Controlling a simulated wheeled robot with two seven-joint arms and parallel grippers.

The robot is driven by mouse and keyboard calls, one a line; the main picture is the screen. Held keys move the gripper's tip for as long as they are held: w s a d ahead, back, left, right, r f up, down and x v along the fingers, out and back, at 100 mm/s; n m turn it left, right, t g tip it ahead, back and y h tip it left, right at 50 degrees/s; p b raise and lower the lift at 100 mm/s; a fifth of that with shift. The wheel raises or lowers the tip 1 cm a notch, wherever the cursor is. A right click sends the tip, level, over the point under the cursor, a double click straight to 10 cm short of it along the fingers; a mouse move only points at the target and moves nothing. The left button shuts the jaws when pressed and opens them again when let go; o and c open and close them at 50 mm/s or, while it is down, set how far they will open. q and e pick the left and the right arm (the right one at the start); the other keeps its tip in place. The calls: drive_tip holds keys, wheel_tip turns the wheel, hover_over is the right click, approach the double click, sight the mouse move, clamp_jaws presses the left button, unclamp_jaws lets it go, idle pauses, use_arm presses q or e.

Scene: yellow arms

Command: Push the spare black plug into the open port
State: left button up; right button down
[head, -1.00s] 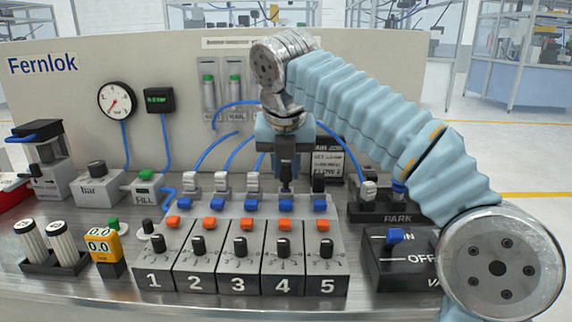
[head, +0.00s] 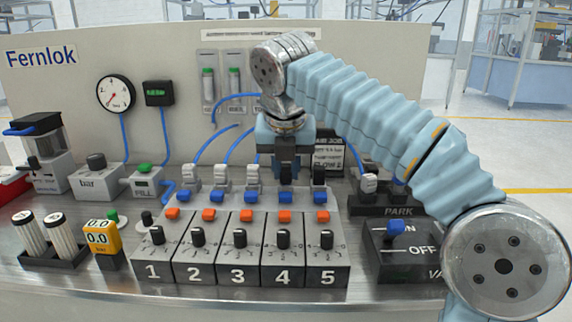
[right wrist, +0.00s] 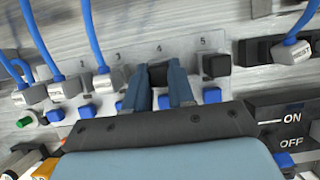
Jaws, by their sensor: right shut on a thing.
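My right gripper (head: 286,172) points down over station 4 of the five-station block (head: 262,207). In the right wrist view its two fingers (right wrist: 160,85) are shut on a black plug (right wrist: 158,72) at the number 4 position. The plug's lower end is at the port, but the fingers hide the port, so I cannot tell how deep it sits. Another black plug (head: 319,176) stands upright in port 5; it also shows in the right wrist view (right wrist: 216,65). Ports 1 to 3 hold grey connectors (head: 222,176) with blue hoses. My left gripper is not in view.
The PARK block (head: 385,207) right of the stations holds a grey connector with a blue hose. In front of it is a black ON/OFF valve box (head: 400,252) with a blue lever. Blue hoses arch close to my right gripper. A tall panel (head: 180,130) stands behind.

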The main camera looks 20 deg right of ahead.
drive_tip(key=shift+f, duration=0.2)
drive_tip(key=c, duration=0.9)
unclamp_jaws()
drive_tip(key=shift+r, duration=0.1)
wheel_tip(320, 180, up, 9)
drive_tip(key=shift+f+p, duration=0.1)
drive_tip(key=shift+p, duration=0.4)
